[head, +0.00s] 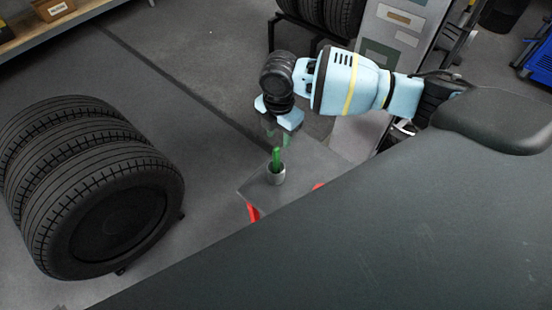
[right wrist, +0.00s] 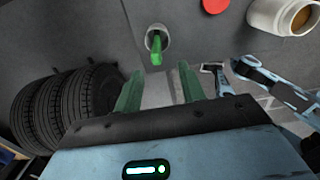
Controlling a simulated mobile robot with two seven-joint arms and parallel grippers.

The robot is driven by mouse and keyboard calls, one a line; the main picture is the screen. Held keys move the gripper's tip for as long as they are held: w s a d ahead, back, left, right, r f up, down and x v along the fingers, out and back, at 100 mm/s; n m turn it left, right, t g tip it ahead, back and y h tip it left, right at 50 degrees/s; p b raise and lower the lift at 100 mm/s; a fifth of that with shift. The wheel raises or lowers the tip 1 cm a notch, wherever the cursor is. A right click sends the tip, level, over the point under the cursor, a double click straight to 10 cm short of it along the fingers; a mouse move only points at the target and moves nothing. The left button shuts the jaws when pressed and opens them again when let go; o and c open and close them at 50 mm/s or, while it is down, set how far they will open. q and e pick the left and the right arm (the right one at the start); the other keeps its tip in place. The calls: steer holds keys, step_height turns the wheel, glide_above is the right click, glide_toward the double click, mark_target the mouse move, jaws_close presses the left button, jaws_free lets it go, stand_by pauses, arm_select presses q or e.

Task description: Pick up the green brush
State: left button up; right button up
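The green brush (head: 276,158) stands upright in a small grey cup (head: 278,177) on a grey tabletop (head: 255,192). My right gripper (head: 280,135) hangs above the brush, pointing down, in the head view. In the right wrist view its two green fingers (right wrist: 158,92) are spread apart with nothing between them. There the brush (right wrist: 156,46) rises from the cup (right wrist: 158,33) beyond the fingertips, roughly in line with the gap. The brush's lower end is hidden inside the cup. My left gripper cannot be made out in either view.
A white pot (right wrist: 284,14) and a red round thing (right wrist: 215,5) are near the cup in the right wrist view. A large dark surface hides much of the tabletop in the head view.

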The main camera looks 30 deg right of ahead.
mark_target(276, 148)
steer(key=shift+w+a+f, duration=0.1)
steer(key=shift+w+f, duration=0.05)
steer(key=shift+f, duration=1.7)
steer(key=shift+w+a+f, duration=0.1)
steer(key=shift+f, duration=1.75)
jaws_close()
